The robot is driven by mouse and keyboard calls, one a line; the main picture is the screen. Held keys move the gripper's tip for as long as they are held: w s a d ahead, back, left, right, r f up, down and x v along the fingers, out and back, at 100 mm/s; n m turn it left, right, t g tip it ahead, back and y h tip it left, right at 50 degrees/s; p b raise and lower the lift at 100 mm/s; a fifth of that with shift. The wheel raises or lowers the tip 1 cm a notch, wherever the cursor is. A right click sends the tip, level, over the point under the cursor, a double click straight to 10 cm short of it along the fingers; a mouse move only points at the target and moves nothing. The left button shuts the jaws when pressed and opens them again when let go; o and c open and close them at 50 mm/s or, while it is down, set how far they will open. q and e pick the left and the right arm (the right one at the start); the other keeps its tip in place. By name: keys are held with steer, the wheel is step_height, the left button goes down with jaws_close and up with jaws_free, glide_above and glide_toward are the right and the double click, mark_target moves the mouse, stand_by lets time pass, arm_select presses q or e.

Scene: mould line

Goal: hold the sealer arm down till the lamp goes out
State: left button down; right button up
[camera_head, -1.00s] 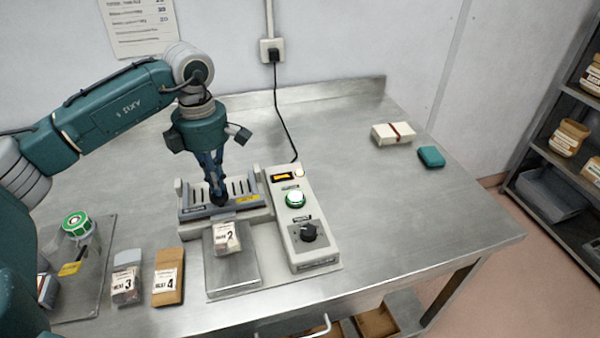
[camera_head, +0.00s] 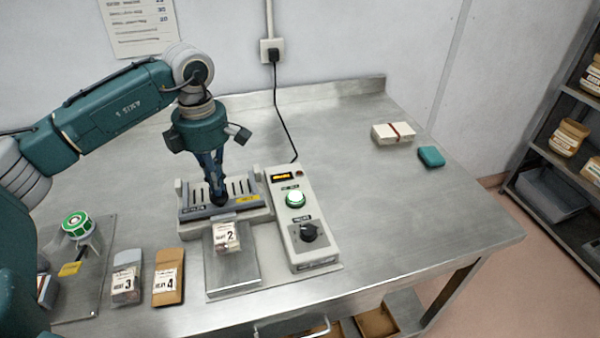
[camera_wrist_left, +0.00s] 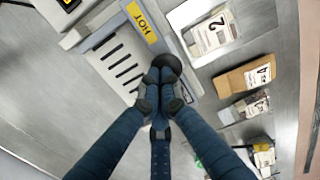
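The sealer arm (camera_head: 195,211) is the grey bar with a yellow HOT label across the front of the sealer. It lies low, over the top end of pouch 2 (camera_head: 227,237). My left gripper (camera_head: 218,190) has its fingers together, on the arm's black round knob (camera_wrist_left: 169,66). In the left wrist view the fingertips (camera_wrist_left: 160,88) meet at the knob and partly cover it. The small lamp (camera_head: 299,173) on the control box (camera_head: 305,235) is dark. The display (camera_head: 281,177) beside it shows orange, and the green button (camera_head: 295,199) glows. My right gripper is not in view.
Pouches 3 (camera_head: 126,284) and 4 (camera_head: 168,280) lie left of the sealer. A plate with a green-topped roll (camera_head: 78,224) is at far left. A white box (camera_head: 393,134) and a teal block (camera_head: 431,156) lie at back right. The right of the table is clear.

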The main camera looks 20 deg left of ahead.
arm_select(q)
steer(key=shift+f, duration=0.1)
steer(key=shift+w+a+r+p, duration=0.1)
steer(key=shift+r+p, duration=0.6)
steer(key=shift+r, duration=0.2)
step_height(320, 180, up, 8)
steer(key=p, duration=0.5)
steer(key=shift+r, duration=0.15)
stand_by(0.3)
